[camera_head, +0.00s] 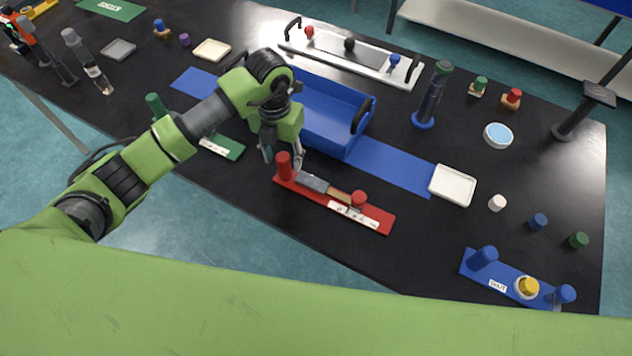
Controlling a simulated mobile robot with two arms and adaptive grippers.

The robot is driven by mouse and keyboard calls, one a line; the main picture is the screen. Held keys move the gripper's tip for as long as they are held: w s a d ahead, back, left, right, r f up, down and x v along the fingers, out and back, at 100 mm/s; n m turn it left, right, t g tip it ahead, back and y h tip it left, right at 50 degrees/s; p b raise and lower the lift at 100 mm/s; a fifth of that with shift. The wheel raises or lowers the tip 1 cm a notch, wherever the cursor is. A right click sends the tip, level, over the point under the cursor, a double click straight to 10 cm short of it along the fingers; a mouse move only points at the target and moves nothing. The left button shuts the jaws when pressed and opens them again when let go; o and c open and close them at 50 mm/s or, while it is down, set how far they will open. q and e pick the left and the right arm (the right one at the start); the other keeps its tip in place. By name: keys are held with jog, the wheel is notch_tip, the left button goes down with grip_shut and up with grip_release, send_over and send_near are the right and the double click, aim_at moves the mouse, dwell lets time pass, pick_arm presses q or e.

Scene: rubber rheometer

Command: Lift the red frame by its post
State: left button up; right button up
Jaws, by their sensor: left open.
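The red frame (378,215) lies flat on the black table near its front edge. A taller red post (284,168) stands at its left end and a shorter red knob (359,198) stands further right. A grey and brown piece and a white label lie along the frame. My left gripper (282,158) points down at the tall post, open, with one finger to each side of it in the picture. I cannot tell whether the fingers touch the post. My right gripper is not in view.
A blue open bin (322,112) stands on a blue mat (393,167) just behind the gripper. A green frame (226,147) lies left, partly under my arm. A blue frame (510,277) sits at the front right. A white tray (452,185) is to the right.

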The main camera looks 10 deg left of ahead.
pick_arm(q)
jog(key=shift+f, duration=0.6)
grip_shut()
jog(key=shift+r, duration=0.2)
